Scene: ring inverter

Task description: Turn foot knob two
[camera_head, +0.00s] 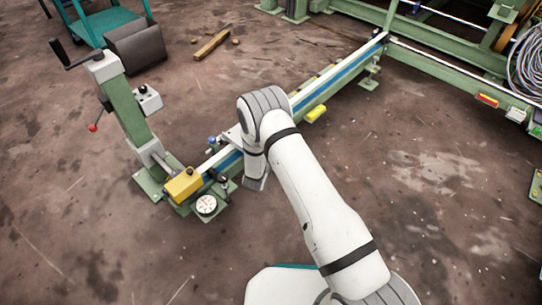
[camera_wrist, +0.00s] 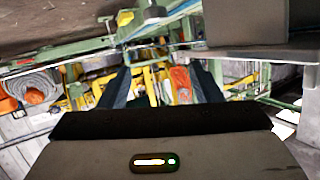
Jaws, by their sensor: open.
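A long green rail with a blue strip and pale top (camera_head: 335,77) runs diagonally across the floor on small feet. A dark knob (camera_head: 224,182) stands on a foot near its lower left end. A blue knob (camera_head: 212,140) shows farther along, left of my wrist. Another foot (camera_head: 369,82) is near the far end. I cannot tell which knob is foot knob two. My white arm covers part of the rail in the head view, and my fingertips are hidden there. In the wrist view my gripper (camera_wrist: 162,82) is open, its dark fingers apart, with no knob clearly between them.
A green post with a crank (camera_head: 122,105) and a yellow block (camera_head: 183,185) stand at the rail's near end. A round white dial (camera_head: 206,205) is beside them. A green frame with coiled cable (camera_head: 526,70) is at the right. The floor right of the rail is mostly clear.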

